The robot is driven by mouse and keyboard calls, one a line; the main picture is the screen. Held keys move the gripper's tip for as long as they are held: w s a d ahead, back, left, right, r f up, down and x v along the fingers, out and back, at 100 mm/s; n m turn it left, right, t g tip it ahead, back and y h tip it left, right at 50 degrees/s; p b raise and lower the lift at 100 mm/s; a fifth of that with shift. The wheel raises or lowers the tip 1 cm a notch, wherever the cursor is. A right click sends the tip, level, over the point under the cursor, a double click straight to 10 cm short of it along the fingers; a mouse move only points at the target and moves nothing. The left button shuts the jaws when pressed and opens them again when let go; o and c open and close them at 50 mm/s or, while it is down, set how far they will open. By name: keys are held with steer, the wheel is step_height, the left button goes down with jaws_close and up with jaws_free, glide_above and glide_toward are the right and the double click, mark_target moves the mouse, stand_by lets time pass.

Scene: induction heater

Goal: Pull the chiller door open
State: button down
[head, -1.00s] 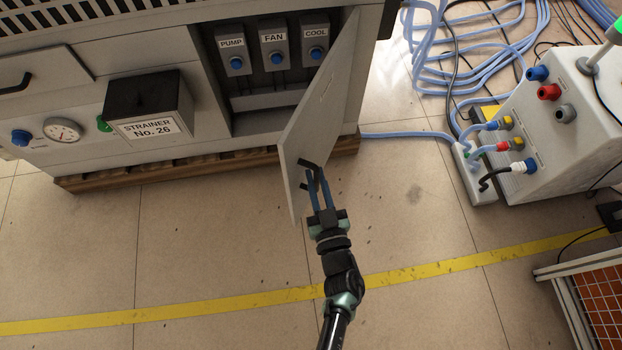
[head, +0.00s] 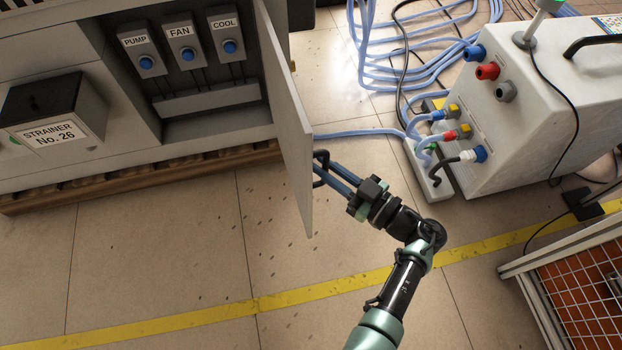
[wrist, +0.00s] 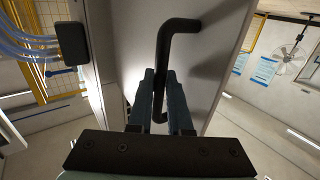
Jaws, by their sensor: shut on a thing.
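The chiller door (head: 288,110) is a grey panel standing wide open on the right side of the chiller cabinet (head: 115,180). Its black bar handle (head: 320,168) is on the outer face, toward the right. My gripper (head: 326,170) is shut on the handle, coming from the right. In the wrist view the handle (wrist: 178,28) runs between the two blue-grey fingers (wrist: 160,95), in front of the door panel (wrist: 205,60). Inside the open compartment are the PUMP (head: 142,52), FAN (head: 184,42) and COOL (head: 225,35) switches with blue knobs.
A white unit (head: 530,110) with cables stands at right. Blue hoses (head: 380,75) lie on the floor behind the door. A mesh frame (head: 580,280) is at lower right. The floor in front is clear.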

steer(key=shift+w+d+r+n+g+y+b, duration=0.1)
steer(key=shift+w+d+n+g+y+b, duration=0.35)
steer(key=shift+w+d+g+b, duration=0.35)
steer(key=shift+d, duration=0.15)
steer(key=c, duration=0.8)
jaws_free()
steer(key=shift+c, duration=0.2)
steer(key=shift+s, duration=0.1)
steer(key=shift+d, duration=0.1)
steer(key=p+v, duration=0.1)
steer(key=v, duration=1.2)
steer(key=shift+s, duration=0.15)
